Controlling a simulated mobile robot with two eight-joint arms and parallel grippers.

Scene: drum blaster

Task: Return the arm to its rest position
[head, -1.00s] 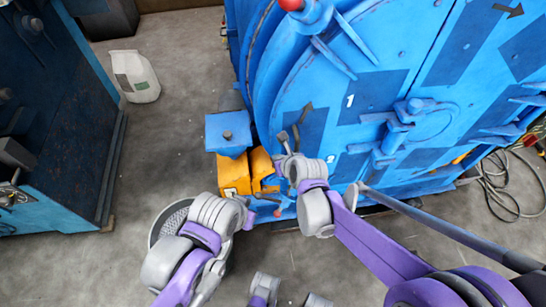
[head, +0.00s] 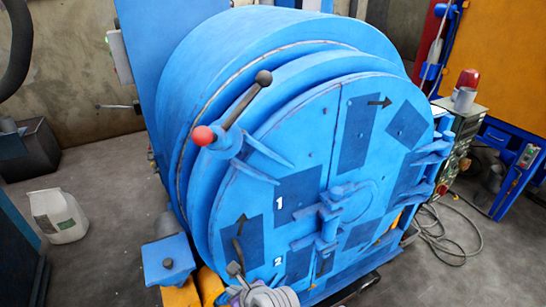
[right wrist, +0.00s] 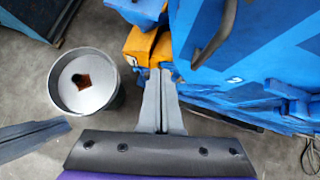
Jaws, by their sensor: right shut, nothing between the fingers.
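My right gripper (right wrist: 160,100) is shut and empty in the right wrist view, its two grey fingers together and pointing toward the foot of the blue drum machine (right wrist: 265,60). In the head view only the grey and purple end of that arm shows at the bottom edge, in front of the drum machine's (head: 250,190) lower left door; the rest is cut off. The fingers look close to the door's lower dark handle, but I cannot tell if they touch it. My left gripper is not in the head view.
A lever with a red ball (head: 204,136) sticks out at the door's upper left. A grey bucket (right wrist: 56,94) stands left of my right gripper. A white jug (head: 58,215) is on the floor at left. Cables (head: 450,240) lie on the floor at right.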

